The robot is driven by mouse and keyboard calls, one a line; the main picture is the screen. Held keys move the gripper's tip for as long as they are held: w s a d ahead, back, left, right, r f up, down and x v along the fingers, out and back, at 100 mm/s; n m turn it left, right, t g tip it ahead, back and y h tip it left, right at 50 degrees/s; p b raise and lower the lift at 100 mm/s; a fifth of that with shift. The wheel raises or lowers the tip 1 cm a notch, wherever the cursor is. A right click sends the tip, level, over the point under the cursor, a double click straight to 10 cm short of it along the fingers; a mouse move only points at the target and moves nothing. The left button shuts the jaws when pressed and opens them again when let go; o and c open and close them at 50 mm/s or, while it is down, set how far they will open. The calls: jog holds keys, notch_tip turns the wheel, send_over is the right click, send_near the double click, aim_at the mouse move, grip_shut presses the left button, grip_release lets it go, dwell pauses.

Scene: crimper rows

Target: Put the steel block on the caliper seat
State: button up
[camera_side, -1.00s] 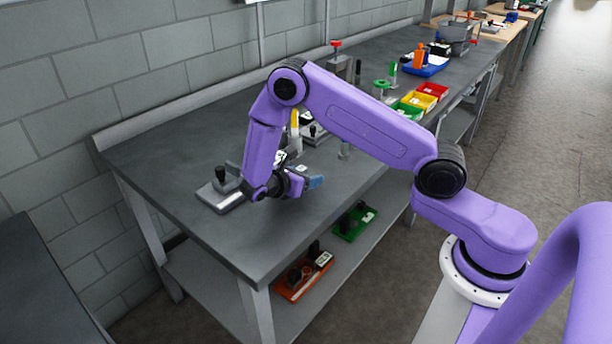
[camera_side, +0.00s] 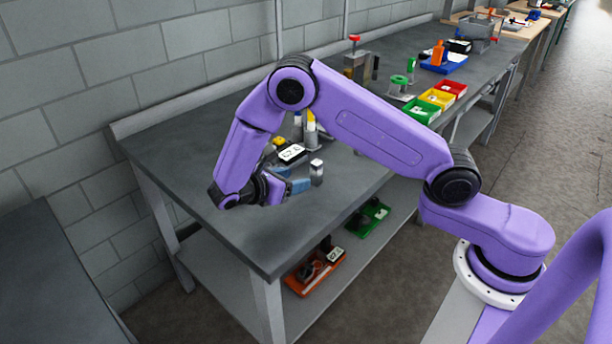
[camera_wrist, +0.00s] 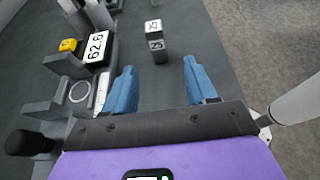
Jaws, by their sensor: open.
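The steel block (camera_side: 317,173) stands upright on the bench. The caliper (camera_wrist: 97,47) has a display reading 62.6, left of my fingers. A flat spot with a ring between its grey jaws looks like the seat (camera_wrist: 80,92), and it appears empty.
A black knob (camera_wrist: 25,143) stands near the caliper's left end, and a yellow button (camera_wrist: 68,45) sits behind the jaw. Yellow-tipped bottles (camera_side: 311,128) stand behind. Coloured bins (camera_side: 437,98) are farther right. Bench between block and front edge is clear.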

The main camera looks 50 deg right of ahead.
jog(key=v, duration=0.5)
jog(key=shift+s+r, duration=0.2)
jog(key=s+r+m+y, duration=0.2)
jog(key=s+r+y, duration=0.4)
jog(key=s, duration=0.5)
jog(key=shift+d+m, duration=0.3)
jog(key=shift+d, duration=0.1)
jog(key=s+d+r+m+y, duration=0.1)
jog(key=s+y, duration=0.1)
jog(key=s, duration=0.4)
jog(key=s+d+r+m+y, duration=0.1)
jog(key=s+y, duration=0.2)
jog(key=s, duration=0.3)
jog(key=s+d+r+y, duration=0.1)
jog(key=s+d+y, duration=0.1)
jog(key=s, duration=0.4)
jog(key=shift+s+r+m+y, duration=0.15)
jog(key=shift+s+m+y, duration=0.2)
jog(key=shift+m+y, duration=0.05)
